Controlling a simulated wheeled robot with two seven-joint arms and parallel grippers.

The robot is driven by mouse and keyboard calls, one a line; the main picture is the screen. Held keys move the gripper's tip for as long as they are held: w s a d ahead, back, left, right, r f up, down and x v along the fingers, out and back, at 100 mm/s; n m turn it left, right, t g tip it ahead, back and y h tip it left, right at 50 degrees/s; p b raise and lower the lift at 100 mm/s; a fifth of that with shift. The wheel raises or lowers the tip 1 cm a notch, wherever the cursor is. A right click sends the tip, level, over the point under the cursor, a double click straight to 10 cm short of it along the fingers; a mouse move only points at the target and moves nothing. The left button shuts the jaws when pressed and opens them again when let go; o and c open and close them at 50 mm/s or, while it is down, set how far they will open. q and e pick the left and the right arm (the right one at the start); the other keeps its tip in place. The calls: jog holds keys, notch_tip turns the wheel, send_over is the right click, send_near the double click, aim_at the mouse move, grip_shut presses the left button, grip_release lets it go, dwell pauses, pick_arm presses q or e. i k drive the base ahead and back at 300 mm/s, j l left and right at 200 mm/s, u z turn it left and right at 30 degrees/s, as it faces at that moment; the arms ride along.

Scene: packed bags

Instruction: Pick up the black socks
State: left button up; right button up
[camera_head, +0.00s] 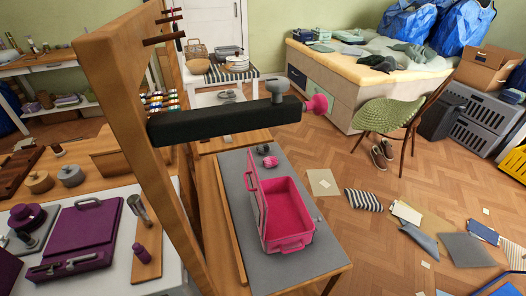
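I cannot pick out the black socks for certain. A small dark rounded item (262,149) lies on the grey-topped table (232,184), beside a small pink-and-dark item (270,162). They are too small to tell whether they are rolled socks. An open pink case (286,243) stands on the same table just in front of them, and its inside looks empty. Neither of my grippers is in view.
A wooden frame (140,130) with a long black bar (225,121) crosses the view above the table. A purple case (82,236) lies on a white surface at left. Papers, a striped cloth (363,200) and a green chair (392,114) occupy the floor at right.

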aim_at(261, 149)
jog(key=k, duration=0.7)
jog(key=k+u, duration=0.1)
jog(key=u, duration=0.35)
jog(key=k+u, duration=0.1)
jog(key=u, duration=0.3)
jog(key=k+u, duration=0.15)
jog(key=u, duration=0.3)
jog(key=k+u, duration=0.1)
jog(key=u, duration=0.35)
jog(key=l, duration=1.75)
jog(key=k+l, duration=0.1)
jog(key=l, duration=3.4)
jog(key=k+u, duration=0.05)
